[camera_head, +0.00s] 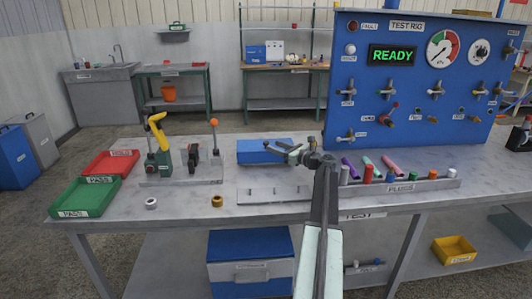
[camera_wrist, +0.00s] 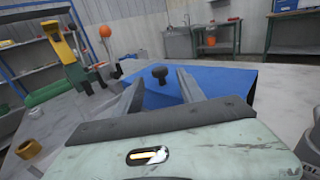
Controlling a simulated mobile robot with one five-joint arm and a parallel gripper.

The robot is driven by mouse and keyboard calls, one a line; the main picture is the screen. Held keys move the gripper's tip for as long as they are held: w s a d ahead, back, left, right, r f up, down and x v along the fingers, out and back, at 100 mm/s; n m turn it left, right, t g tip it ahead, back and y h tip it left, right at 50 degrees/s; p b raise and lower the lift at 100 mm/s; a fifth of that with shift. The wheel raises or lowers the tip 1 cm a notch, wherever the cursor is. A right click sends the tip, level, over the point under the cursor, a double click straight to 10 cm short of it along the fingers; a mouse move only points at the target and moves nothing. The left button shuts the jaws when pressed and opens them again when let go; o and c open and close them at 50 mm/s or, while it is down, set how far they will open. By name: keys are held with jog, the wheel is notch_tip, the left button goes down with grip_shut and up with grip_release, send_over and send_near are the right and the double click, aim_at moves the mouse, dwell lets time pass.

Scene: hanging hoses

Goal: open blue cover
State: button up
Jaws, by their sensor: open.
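The blue cover (camera_head: 258,156) is a box-like shape on the grey table, left of my arm. It also shows in the wrist view (camera_wrist: 225,78), with a black knob (camera_wrist: 160,72) on top. My gripper (camera_head: 276,148) is at the right part of the cover, above it. In the wrist view my gripper (camera_wrist: 158,86) is open, with one finger on each side of the knob in the picture. Nothing is held. Whether a finger touches the knob cannot be told. What is beneath the cover is hidden.
A yellow-handled device (camera_head: 158,133) and an orange-knobbed lever (camera_head: 214,140) stand left of the cover. Green (camera_head: 84,211) and red (camera_head: 110,175) trays lie further left. A blue test panel (camera_head: 400,120) rises behind right. Several coloured cylinders stand in a rack (camera_head: 400,187) at right.

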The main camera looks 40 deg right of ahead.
aim_at(266, 142)
jog(key=w, duration=0.6)
jog(key=shift+a+r, duration=0.25)
grip_shut()
dwell(0.9)
